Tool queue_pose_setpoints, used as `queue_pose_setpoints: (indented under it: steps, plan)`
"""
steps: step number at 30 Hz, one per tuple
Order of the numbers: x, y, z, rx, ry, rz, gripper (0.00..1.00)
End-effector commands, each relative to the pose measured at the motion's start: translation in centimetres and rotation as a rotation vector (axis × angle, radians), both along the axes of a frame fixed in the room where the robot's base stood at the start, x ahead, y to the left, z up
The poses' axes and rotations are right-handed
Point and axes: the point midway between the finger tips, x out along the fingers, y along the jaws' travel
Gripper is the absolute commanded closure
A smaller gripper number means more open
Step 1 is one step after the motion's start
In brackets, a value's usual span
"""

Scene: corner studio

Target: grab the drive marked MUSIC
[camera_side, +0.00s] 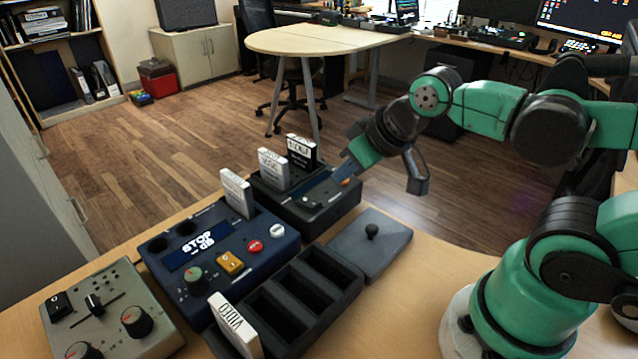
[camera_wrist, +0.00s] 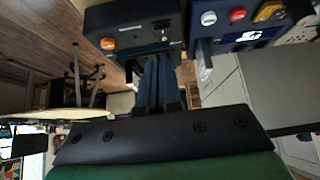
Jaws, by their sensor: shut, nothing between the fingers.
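Several upright drives stand in slots, with labels mostly too small to read; I cannot tell which is marked MUSIC. In the side view a white drive (camera_side: 237,194) stands in the blue STOP dB box (camera_side: 205,275). Another white drive (camera_side: 273,168) and a black drive with a white top (camera_side: 301,152) stand at the dark box (camera_side: 325,213). A white drive reading VIDEO (camera_side: 235,326) stands in the black slotted tray (camera_side: 300,318). My gripper (camera_side: 344,179) is shut and empty, close to the dark box, right of its drives. The wrist view shows its fingers together (camera_wrist: 160,62).
A dark lid with a round knob (camera_side: 371,240) lies right of the slotted tray. A grey control panel (camera_side: 110,315) with knobs is at the lower left. The wooden floor (camera_side: 150,150) lies beyond the desk edge, with a round table (camera_side: 325,40) farther back.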

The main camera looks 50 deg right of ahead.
Motion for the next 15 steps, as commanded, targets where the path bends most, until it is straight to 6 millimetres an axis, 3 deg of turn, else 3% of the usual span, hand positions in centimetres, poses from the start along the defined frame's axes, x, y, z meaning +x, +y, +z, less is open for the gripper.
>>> queue_pose_setpoints:
  steps: [11, 14, 15]
  plan:
    - [0.00, 0.01, 0.00, -0.002, 0.000, 0.002, 1.00]
    - [0.00, 0.01, 0.00, -0.001, 0.000, 0.002, 0.72]
    - [0.00, 0.01, 0.00, -0.001, 0.000, 0.002, 0.72]
